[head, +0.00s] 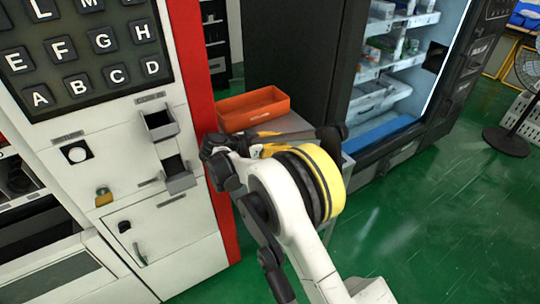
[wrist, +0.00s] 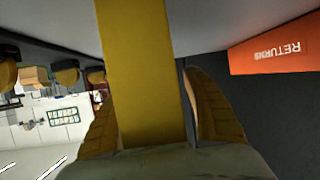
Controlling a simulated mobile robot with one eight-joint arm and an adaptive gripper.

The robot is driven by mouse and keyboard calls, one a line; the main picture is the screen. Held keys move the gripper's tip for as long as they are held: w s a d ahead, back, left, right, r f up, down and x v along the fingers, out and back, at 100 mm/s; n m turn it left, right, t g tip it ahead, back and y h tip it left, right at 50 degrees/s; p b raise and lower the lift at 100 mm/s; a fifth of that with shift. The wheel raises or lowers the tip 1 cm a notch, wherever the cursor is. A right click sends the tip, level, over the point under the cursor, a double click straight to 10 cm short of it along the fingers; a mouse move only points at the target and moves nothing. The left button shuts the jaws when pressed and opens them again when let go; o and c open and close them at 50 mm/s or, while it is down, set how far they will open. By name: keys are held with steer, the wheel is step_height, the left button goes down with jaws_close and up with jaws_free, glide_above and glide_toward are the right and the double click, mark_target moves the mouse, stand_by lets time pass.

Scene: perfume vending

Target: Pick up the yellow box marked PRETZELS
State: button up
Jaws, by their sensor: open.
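A plain yellow box (wrist: 143,45) fills the middle of the wrist view as a long upright band. No lettering shows on the side facing me, so I cannot read PRETZELS. My gripper (wrist: 152,90) is open, with one finger on each side of the yellow box. A narrow dark gap shows by the right finger; whether the left finger touches the box I cannot tell. In the head view a little yellow shows over the grey table (head: 293,122), mostly hidden behind my arm; I cannot tell whether it is the box or a finger.
An orange bin (head: 253,108) stands at the back of the table; its RETURNS lettering shows upside down in the wrist view (wrist: 279,48). A white-and-red vending machine (head: 140,215) is close on the left. A dark lit cabinet (head: 300,60) stands behind.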

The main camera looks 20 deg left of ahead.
steer(key=shift+r, duration=0.1)
jaws_close()
